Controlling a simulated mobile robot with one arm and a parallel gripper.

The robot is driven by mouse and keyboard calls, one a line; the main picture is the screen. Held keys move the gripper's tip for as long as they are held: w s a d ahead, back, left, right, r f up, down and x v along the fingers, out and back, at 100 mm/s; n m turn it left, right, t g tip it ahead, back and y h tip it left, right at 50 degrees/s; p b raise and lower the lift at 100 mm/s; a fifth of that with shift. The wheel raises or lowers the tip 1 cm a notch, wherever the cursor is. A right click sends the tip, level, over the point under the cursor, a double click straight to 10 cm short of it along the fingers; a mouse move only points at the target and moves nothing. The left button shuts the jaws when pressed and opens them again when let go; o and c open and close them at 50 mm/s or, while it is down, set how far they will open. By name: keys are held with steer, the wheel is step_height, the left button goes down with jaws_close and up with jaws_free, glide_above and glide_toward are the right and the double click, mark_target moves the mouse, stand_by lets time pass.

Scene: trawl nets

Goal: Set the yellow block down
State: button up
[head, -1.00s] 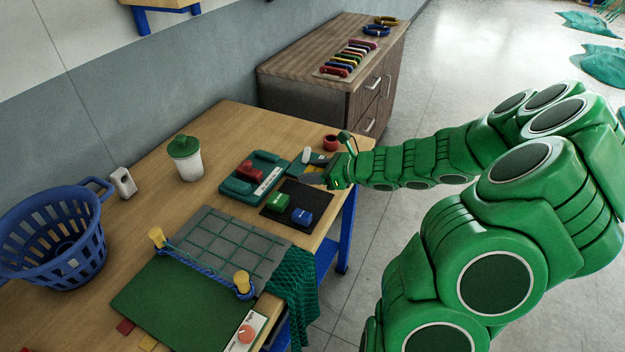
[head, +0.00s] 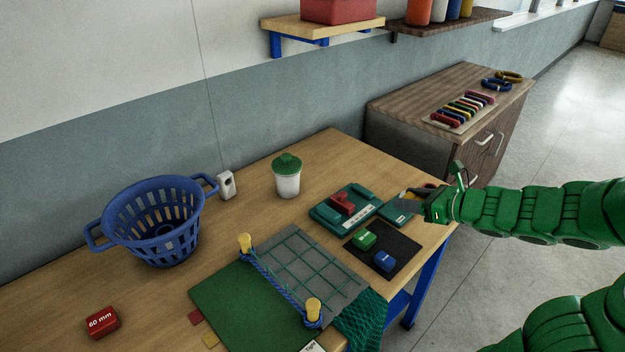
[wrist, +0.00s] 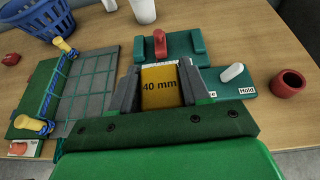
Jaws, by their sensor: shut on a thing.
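The yellow block (wrist: 160,86), marked 40 mm, sits between the two fingers of my gripper (wrist: 159,82) in the wrist view. My gripper is shut on it. In the head view my gripper (head: 416,200) is over the right end of the table, by the teal board and beyond the black mat (head: 408,242). The block is mostly hidden there. A green block (head: 364,239) and a blue block (head: 384,260) sit on the mat. I cannot tell whether the yellow block touches anything below.
A teal fixture with a red handle (head: 342,203) stands left of my gripper. A white knob (wrist: 231,73) and a red cup (wrist: 288,83) are close on the right in the wrist view. A red block (head: 102,322), netting frame (head: 305,262), lidded cup (head: 287,178) and blue basket (head: 155,222) lie left.

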steer(key=shift+w+d+f, duration=0.1)
steer(key=shift+w+d, duration=0.05)
steer(key=shift+w, duration=0.25)
steer(key=shift+w+d+f, duration=0.1)
steer(key=shift+w, duration=0.3)
steer(key=w+f, duration=0.2)
steer(key=w, duration=0.8)
step_height(320, 180, up, 2)
steer(key=n+g+y, duration=0.3)
steer(key=n+g, duration=0.1)
glide_above(311, 178)
step_height(311, 178, down, 15)
steer(key=shift+r, duration=0.15)
steer(key=o, duration=1.1)
steer(key=shift+c, duration=0.2)
